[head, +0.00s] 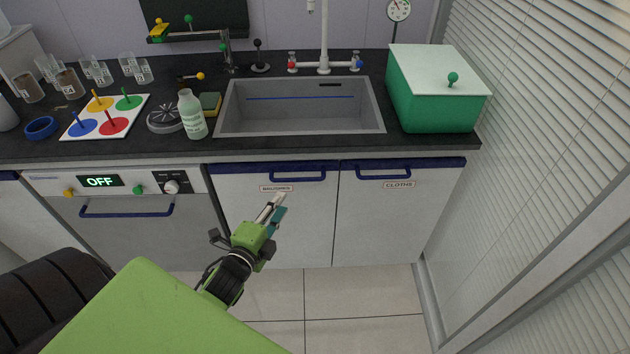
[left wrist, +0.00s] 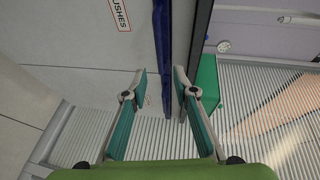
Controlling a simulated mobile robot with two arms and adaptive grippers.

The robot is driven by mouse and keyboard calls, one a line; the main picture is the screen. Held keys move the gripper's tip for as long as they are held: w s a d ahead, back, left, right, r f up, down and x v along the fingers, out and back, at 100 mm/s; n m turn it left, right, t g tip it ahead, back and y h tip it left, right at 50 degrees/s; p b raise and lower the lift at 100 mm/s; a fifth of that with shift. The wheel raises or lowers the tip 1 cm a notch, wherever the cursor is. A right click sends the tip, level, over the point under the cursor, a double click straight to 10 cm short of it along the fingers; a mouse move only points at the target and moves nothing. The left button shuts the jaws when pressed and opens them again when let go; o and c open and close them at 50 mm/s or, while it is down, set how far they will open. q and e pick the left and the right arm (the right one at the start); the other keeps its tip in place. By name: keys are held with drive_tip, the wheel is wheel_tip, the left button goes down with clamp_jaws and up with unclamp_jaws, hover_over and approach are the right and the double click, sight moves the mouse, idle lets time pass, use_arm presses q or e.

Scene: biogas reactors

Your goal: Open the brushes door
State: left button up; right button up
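The brushes door (head: 245,215) is a white cabinet door under the sink, closed, with a blue handle (head: 297,179) along its upper edge. Its label (head: 276,188) sits left of and below the handle; part of the label shows in the left wrist view (left wrist: 119,14). My left gripper (head: 281,204) is in front of this door, just below the label and handle in the head view. In the left wrist view my left gripper (left wrist: 160,75) is open, with nothing visibly held and a blue strip beyond the gap. I cannot tell whether this strip is the handle or trim. My right gripper is out of view.
The cloths door (head: 390,215), also closed, is to the right. An appliance with an OFF display (head: 99,181) is to the left. The dark counter above holds a sink (head: 300,105), a green box (head: 436,105) and a bottle (head: 191,115). Tiled floor (head: 345,290) is clear below.

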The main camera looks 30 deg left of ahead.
sight(297, 181)
use_arm(q)
drive_tip(key=x, duration=1.3)
drive_tip(key=shift+f, duration=0.15)
clamp_jaws()
